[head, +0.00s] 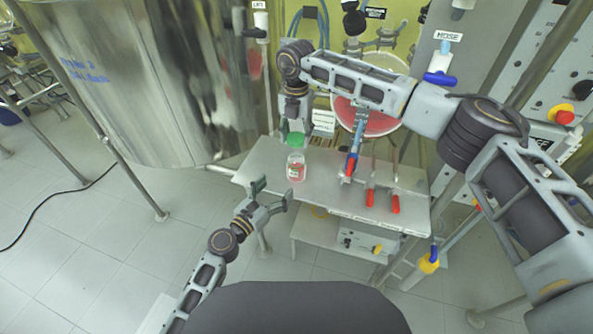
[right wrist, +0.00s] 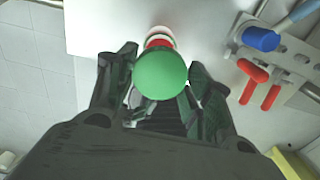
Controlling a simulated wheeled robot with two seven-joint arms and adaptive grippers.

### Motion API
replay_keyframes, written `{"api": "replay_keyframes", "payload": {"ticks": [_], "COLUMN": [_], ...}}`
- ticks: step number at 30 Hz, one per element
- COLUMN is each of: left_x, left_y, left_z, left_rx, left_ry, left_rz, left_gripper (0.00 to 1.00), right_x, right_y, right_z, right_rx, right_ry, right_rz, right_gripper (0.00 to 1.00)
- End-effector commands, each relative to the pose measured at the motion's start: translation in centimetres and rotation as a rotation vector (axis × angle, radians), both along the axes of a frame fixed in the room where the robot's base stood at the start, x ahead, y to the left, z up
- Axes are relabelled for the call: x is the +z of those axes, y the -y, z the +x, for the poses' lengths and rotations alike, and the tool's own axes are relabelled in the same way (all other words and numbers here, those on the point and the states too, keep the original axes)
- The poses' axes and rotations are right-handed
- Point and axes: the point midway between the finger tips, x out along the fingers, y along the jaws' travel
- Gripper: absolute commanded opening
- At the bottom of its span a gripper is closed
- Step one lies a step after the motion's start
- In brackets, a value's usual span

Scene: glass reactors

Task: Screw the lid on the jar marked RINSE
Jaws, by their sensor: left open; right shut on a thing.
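The jar (head: 296,169) is clear with red in it and stands upright on the left part of the steel table; its label is too small to read. The green lid (head: 292,140) is just above and behind the jar, apart from it in the picture. My right gripper (head: 293,130) is shut on the lid from above. In the right wrist view the lid (right wrist: 160,75) sits between the fingers and hides most of the jar (right wrist: 159,38). My left gripper (head: 268,197) is open and empty, in front of the table's left edge, below and left of the jar.
The steel table (head: 255,165) is bare around the jar. A large steel vessel (head: 150,80) stands at the left.

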Motion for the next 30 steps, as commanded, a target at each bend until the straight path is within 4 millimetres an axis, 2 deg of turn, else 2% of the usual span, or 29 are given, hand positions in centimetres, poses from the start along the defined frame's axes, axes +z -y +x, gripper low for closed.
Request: {"api": "replay_keyframes", "payload": {"ticks": [8,30], "left_x": [0.0,0.0], "left_y": [0.7,4.2], "left_z": [1.1,6.6], "left_rx": [0.000,0.000], "left_ry": [0.001,0.000], "left_rz": [-0.001,-0.001], "left_gripper": [0.82,0.82], "right_x": [0.0,0.0], "right_y": [0.0,0.0], "right_z": [0.0,0.0], "right_rx": [0.000,0.000], "right_ry": [0.000,0.000], "right_rz": [0.000,0.000], "right_gripper": [0.42,0.42]}}
